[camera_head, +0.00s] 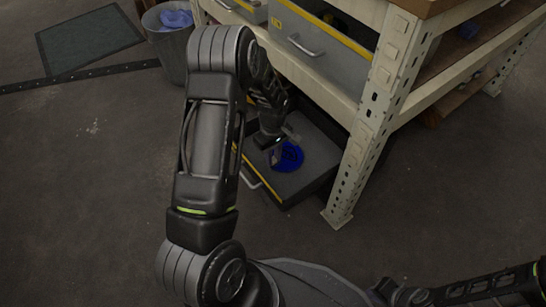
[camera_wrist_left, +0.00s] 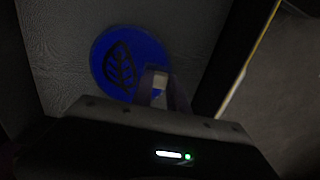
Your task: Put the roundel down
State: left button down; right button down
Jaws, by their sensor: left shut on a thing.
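The roundel is a blue disc (camera_head: 292,158) with a dark leaf pattern, seen in the head view over the pulled-out low grey drawer (camera_head: 318,160). In the left wrist view the roundel (camera_wrist_left: 112,55) appears flat against a grey textured surface. My left gripper (camera_head: 277,152) reaches down to the roundel's left edge and is shut on it; in the left wrist view the fingers (camera_wrist_left: 160,88) overlap its lower right edge. I cannot tell whether the roundel touches the surface below. My right gripper cannot be made out; only dark parts of that arm show at the lower right.
A metal workbench leg (camera_head: 375,115) stands just right of the drawer. Closed grey drawers (camera_head: 318,45) with yellow edges sit above it. A bin (camera_head: 172,50) with a blue bag stands at the back left, near a dark floor mat (camera_head: 88,38).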

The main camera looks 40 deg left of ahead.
pick_arm(q)
jog(key=c, duration=1.8)
grip_release()
jog(key=shift+f, duration=0.15)
jog(key=o, duration=0.5)
notch_tip(320, 180, up, 12)
jog(key=p, duration=0.5)
jog(key=shift+r, duration=0.2)
